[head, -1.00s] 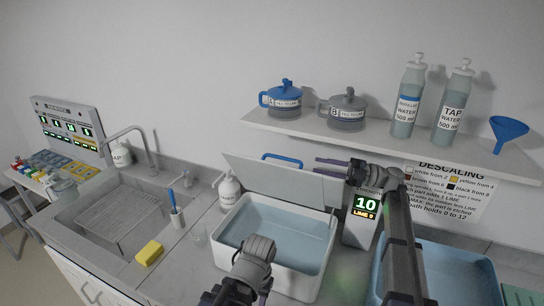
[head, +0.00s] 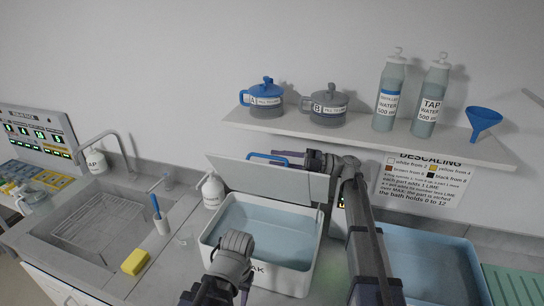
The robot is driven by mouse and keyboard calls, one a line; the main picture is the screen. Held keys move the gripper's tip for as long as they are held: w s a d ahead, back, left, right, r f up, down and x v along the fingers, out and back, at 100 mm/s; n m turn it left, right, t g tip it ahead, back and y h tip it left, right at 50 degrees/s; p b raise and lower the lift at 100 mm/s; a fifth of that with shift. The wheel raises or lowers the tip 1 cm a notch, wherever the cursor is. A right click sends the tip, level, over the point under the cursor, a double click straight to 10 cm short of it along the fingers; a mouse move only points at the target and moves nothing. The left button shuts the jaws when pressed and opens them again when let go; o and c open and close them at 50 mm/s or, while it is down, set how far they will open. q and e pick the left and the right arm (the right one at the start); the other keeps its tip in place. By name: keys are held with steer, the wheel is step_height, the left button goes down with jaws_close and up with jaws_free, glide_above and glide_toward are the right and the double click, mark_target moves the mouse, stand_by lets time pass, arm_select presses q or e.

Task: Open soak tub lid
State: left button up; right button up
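The white soak tub (head: 310,262) stands on the counter with bluish water in it, its top uncovered. Its grey lid (head: 250,177) stands raised along the tub's back edge, with a blue handle (head: 262,156) showing above the lid's top edge. My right gripper (head: 290,158) is at the lid's top edge, just right of the handle and pointing left at it. Its fingertips are partly hidden, so I cannot tell whether they grip anything. My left gripper (head: 236,242) is over the tub's front edge; its fingers are hidden behind its own body.
A shelf (head: 370,133) above holds two jugs, two bottles and a blue funnel (head: 482,122). A pump bottle (head: 213,190), a yellow sponge (head: 135,261) and a sink (head: 100,225) lie left. A blue basin (head: 478,268) stands right, beyond my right arm.

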steer(key=shift+a+r, duration=0.2)
steer(key=shift+a, duration=0.95)
steer(key=shift+c, duration=0.3)
jaws_close()
stand_by(0.3)
